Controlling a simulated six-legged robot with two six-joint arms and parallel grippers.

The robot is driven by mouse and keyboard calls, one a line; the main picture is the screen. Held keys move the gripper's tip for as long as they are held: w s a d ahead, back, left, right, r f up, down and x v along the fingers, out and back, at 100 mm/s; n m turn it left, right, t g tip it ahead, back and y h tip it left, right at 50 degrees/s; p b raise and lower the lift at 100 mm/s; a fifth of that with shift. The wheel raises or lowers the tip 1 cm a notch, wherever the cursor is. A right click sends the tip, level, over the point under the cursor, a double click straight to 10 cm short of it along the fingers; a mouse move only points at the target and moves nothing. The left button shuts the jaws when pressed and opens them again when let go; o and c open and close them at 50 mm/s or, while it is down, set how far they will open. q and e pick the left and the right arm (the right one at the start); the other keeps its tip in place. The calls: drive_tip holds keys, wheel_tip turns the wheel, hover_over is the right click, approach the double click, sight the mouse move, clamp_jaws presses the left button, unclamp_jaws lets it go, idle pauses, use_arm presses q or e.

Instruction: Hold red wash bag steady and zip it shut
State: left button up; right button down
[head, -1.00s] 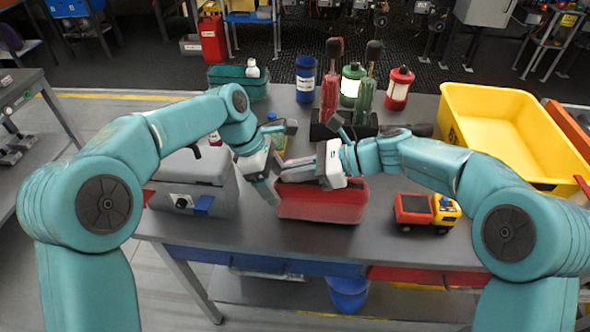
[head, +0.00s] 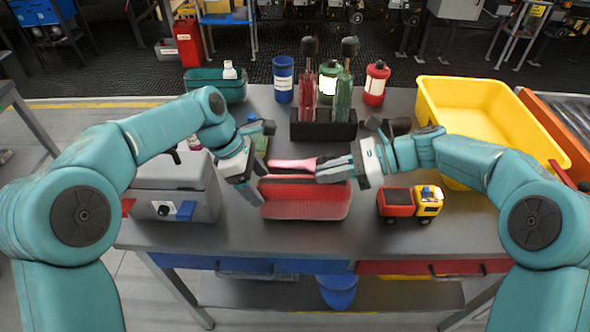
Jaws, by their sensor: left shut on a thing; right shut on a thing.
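The red wash bag (head: 305,204) lies on the grey table in front of me, its long side facing me. My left gripper (head: 259,187) is shut at the bag's left end, on the bag's edge. My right gripper (head: 318,172) is shut at the bag's top, right of its middle, with the arm coming in from the right. It seems to hold the zip pull, but the pull is too small and covered to see. I cannot tell how much of the top is closed.
A toy truck (head: 411,203) stands to the right and a grey box (head: 178,190) to the left. A black holder (head: 323,131) is behind, and a yellow bin (head: 440,100) at the back right.

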sight(343, 182)
use_arm(q)
drive_tip(key=shift+a, duration=0.15)
use_arm(e)
drive_tip(key=shift+d, duration=1.6)
drive_tip(key=c, duration=1.4)
unclamp_jaws()
drive_tip(key=shift+o, duration=0.4)
drive_tip(key=shift+a, duration=0.1)
drive_tip(key=v, duration=1.2)
